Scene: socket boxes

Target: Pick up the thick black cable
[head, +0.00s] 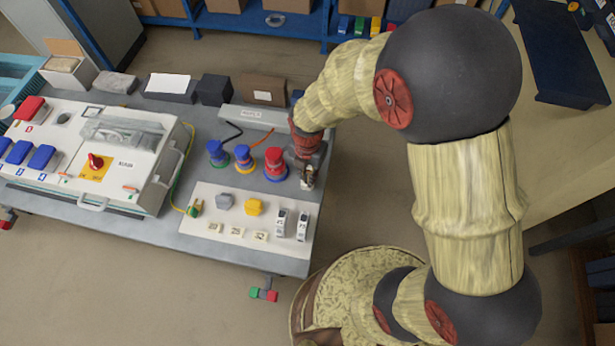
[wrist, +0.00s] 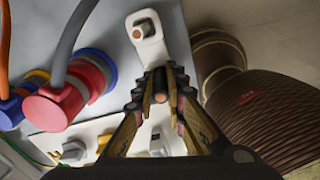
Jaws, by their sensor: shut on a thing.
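My gripper (wrist: 160,84) is shut on a short dark round piece (wrist: 160,82), seen between the fingertips in the wrist view. It looks like the thick black cable, but the rest of it is hidden by the fingers. In the head view my gripper (head: 308,182) hangs over the right end of the table, just right of the red round connector (head: 275,163); the held piece cannot be made out there. A thinner black cable (head: 232,133) runs into the blue connector (head: 218,154). In the wrist view, a dark grey cable (wrist: 72,38) enters the red connector (wrist: 62,102).
A yellow-and-blue connector (head: 244,158) stands beside the red one. A white panel (head: 215,203) with small plugs and switches lies in front. A white switch box (head: 95,150) fills the table's left. A brown carton (head: 262,90) stands behind. Floor shows right of the table.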

